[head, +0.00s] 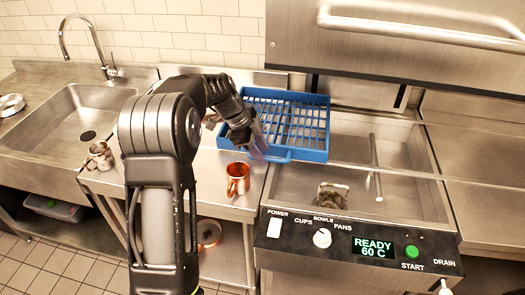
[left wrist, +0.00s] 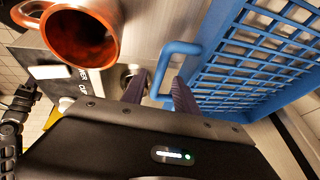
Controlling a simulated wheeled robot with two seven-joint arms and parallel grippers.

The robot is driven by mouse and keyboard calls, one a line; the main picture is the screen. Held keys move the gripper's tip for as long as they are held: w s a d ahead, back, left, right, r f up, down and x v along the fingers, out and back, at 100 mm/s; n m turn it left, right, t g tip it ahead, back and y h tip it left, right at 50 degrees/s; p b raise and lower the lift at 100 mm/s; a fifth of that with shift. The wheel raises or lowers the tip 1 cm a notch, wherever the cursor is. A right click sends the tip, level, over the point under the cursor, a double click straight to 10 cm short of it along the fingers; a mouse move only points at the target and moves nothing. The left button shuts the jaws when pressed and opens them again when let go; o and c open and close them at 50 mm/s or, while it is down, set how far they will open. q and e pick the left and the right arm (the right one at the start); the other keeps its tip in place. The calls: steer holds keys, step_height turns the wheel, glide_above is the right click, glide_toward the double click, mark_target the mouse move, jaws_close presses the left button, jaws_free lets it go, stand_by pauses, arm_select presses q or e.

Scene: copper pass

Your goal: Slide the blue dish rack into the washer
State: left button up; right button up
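The blue dish rack (head: 310,155) lies flat at the left side of the washer, partly over the steel counter, its right edge beside the washer's open basin (head: 350,152). The rack looks empty. My left gripper (head: 260,150) is at the rack's front left. In the left wrist view, the two dark fingers (left wrist: 159,92) are apart, with the blue handle (left wrist: 182,48) of the rack (left wrist: 225,65) passing between their tips. I see gaps beside the handle, so it does not look clamped. The washer's hood (head: 400,50) is raised. My right gripper is not in view.
A copper mug (head: 238,180) stands on the counter close in front of the rack and my left gripper. A steel mug (head: 100,156) stands further left by the sink (head: 60,120). The washer's control panel (head: 345,240) runs along the front.

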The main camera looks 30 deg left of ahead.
arm_select(q)
steer(key=shift+w+d+f, duration=0.15)
steer(key=shift+d+f, duration=0.05)
steer(key=shift+f, duration=0.45)
jaws_close()
stand_by(1.0)
